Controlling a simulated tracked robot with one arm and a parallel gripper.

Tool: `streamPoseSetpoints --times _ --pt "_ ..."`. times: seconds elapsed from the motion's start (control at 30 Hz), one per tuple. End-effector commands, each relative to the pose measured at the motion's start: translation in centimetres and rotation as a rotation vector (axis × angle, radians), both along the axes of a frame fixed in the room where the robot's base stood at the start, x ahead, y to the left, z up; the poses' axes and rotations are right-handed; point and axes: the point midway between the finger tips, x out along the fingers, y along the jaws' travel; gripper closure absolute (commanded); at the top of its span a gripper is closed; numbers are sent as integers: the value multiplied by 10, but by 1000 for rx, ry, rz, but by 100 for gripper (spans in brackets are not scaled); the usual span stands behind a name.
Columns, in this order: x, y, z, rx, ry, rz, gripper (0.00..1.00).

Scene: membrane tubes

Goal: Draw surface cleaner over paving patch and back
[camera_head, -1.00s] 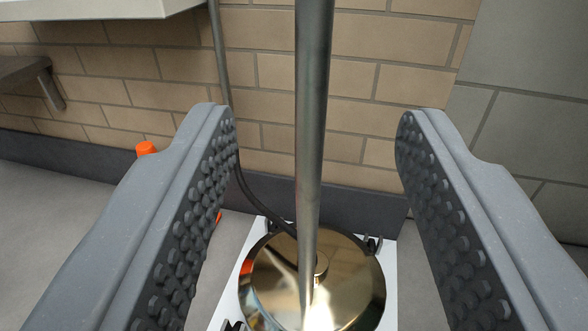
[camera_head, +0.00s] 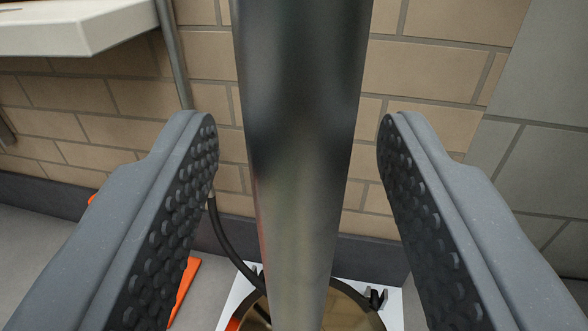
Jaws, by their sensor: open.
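The surface cleaner's round brass-coloured disc (camera_head: 345,308) sits low in the view on a white base plate (camera_head: 396,306) on the floor. Only its far part shows; the rest is cut off by the bottom edge. Its upright metal pole (camera_head: 300,130) rises through the middle of the view, large and close. My gripper (camera_head: 298,135) is open, with one studded finger on each side of the pole. A gap shows between the pole and each finger. I cannot make out a separate paving patch.
A black hose (camera_head: 230,240) runs down to the cleaner, left of the pole. An orange object (camera_head: 184,290) is partly hidden behind the left finger. A brick wall (camera_head: 440,85) stands close behind, with a white shelf (camera_head: 75,25) at upper left.

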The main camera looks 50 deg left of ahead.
Motion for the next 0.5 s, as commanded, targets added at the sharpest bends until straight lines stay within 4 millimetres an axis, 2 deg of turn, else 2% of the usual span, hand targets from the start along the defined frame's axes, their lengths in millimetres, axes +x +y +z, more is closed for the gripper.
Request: streamPoseSetpoints --times 0.4,0.43,0.5 --pt "4 5 0 1 1 1 55" --pt "4 5 0 1 1 1 58" --pt "4 5 0 1 1 1 77"
